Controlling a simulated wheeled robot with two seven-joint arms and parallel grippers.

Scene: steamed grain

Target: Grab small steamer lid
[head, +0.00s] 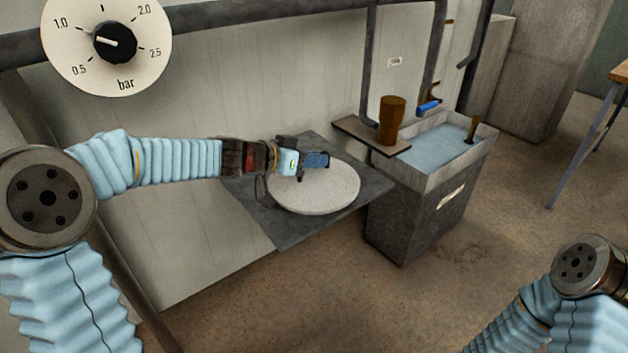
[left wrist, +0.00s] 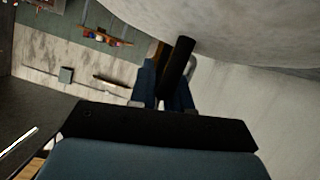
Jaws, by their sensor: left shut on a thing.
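The small steamer lid is a round, pale grey-white disc (head: 325,192) above a dark grey square shelf plate (head: 283,230) by the wall. My left gripper (head: 314,160) reaches in from the left over the lid, its fingers near the disc's far part. In the left wrist view the gripper (left wrist: 172,88) is shut on a dark bar-like handle (left wrist: 180,58), and the pale lid surface (left wrist: 230,22) fills the top right. The fingers partly hide the handle. I cannot tell whether the lid rests on the plate or hangs just above it. My right gripper is out of view.
Right of the plate stands a grey basin (head: 430,155) of water with a blue-handled tap (head: 428,106). A brown cup-like vessel (head: 391,120) stands on a small board (head: 352,128) beside it. A pressure dial (head: 106,42) is at upper left. The floor in front is clear.

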